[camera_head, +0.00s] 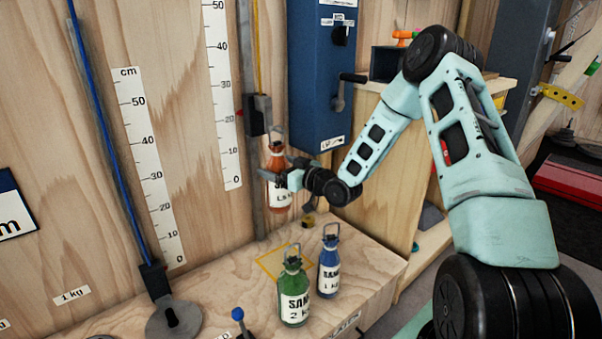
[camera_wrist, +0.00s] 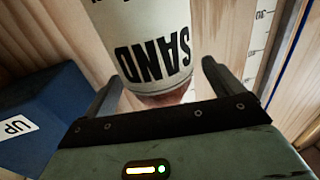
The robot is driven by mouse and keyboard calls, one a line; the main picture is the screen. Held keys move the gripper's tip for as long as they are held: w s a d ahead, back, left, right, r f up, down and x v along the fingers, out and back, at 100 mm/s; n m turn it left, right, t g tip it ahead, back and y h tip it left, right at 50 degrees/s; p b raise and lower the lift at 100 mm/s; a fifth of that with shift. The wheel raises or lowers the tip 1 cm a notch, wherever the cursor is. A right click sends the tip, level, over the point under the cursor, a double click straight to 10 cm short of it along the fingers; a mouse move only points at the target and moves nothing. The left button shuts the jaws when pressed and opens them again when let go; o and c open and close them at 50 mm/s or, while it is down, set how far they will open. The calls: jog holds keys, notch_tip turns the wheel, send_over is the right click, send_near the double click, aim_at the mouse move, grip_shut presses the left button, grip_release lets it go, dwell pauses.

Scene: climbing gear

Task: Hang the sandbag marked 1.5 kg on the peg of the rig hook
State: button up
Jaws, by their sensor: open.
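The orange sandbag (camera_head: 276,160) is a bottle-shaped bag with a white label, only partly readable in the head view. It is upright, well above the bench, its wire handle up against the dark rig hook (camera_head: 258,114) on the vertical rail. The peg inside the handle cannot be made out. My gripper (camera_head: 273,173) is at the bag's middle. In the wrist view, the open fingers stand either side of the bag's label (camera_wrist: 150,50), reading SAND upside down, with gaps showing. A green sandbag (camera_head: 294,290) marked 2 kg and a blue sandbag (camera_head: 329,265) marked 1 kg stand on the bench.
The wooden bench (camera_head: 365,262) has a yellow square outline (camera_head: 268,266) below the hanging bag. A blue box with a crank (camera_head: 322,80) is on the wall right of the rail, close to my forearm. A blue cord (camera_head: 105,130) runs down at left.

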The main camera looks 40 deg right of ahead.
jog(key=p+v, duration=0.2)
jog(key=v, duration=1.4)
jog(key=shift+s+p, duration=0.25)
jog(key=shift+p, duration=0.1)
jog(key=shift+r, duration=0.1)
jog(key=a+n+g+h, duration=0.1)
jog(key=a+n+g, duration=0.3)
jog(key=a+g, duration=1.1)
jog(key=s+a+r+g+h, duration=0.1)
jog(key=s+a+r, duration=0.2)
jog(key=s+a, duration=0.75)
jog(key=s+a+r+g+h, duration=0.15)
jog(key=s+a, duration=0.55)
jog(key=s, duration=0.7)
notch_tip(320, 180, up, 31)
jog(key=s+p, duration=0.1)
jog(key=p, duration=2.9)
jog(key=shift+a+n, duration=0.25)
jog(key=shift+n, duration=0.05)
